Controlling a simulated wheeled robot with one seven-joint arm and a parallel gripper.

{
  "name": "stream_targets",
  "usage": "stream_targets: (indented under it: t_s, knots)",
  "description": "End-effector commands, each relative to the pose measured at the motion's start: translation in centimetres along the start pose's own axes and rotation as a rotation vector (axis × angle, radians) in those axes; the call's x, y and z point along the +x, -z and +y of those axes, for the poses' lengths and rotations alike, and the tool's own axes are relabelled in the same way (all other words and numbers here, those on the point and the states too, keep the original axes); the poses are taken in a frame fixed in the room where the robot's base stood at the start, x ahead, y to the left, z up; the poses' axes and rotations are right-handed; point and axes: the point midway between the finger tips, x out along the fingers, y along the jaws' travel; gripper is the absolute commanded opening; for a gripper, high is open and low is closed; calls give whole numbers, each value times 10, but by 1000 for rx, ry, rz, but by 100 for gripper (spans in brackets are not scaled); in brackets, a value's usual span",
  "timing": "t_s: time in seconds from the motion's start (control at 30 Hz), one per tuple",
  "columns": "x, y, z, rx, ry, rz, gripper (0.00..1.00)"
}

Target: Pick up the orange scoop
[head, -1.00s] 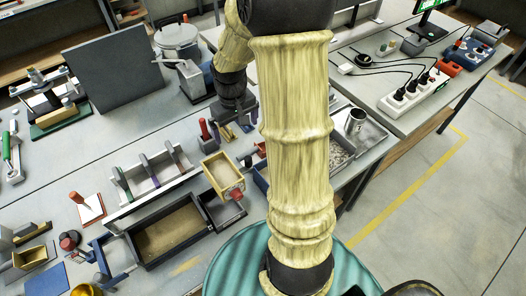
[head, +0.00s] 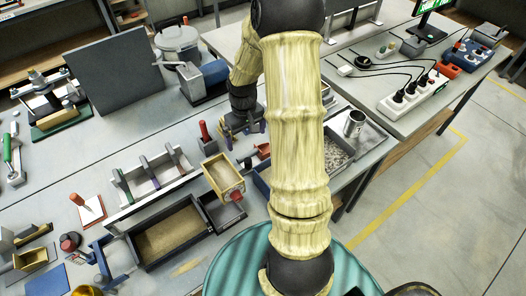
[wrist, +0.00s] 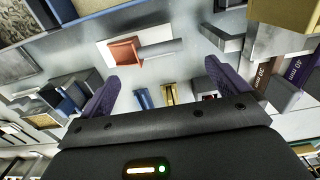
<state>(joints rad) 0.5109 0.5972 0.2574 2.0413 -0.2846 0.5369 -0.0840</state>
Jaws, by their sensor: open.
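In the wrist view, a piece with an orange-brown square bowl and a grey handle pointing right, which looks like the orange scoop (wrist: 125,52), lies on a white plate (wrist: 109,39). In the head view my gripper (head: 243,126) hangs over the bench, behind the wooden box.
A wooden box (head: 213,160) stands close by, with a rack (head: 140,198) to its left and a sand tray (head: 140,262) in front. A red-handled tool (head: 204,130) stands upright beside my gripper. A gravel tray (head: 352,147) and metal cup (head: 354,122) are right of my arm.

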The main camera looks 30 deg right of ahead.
Motion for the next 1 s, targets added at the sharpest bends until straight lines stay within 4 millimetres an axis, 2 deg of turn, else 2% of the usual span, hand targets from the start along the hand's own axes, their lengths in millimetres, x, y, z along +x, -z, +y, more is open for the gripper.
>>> stream_targets:
  t_s: [0.2, 0.33, 0.47, 0.8, 1.0]
  knots:
    - [37, -1, -1, -2, 2, -4, 100]
    - [54, 0, -1, -1, 2, -2, 100]
    - [61, 0, 0, -1, 0, 0, 100]
    - [62, 0, 0, -1, 1, 0, 100]
    - [79, 0, 1, 0, 2, -3, 100]
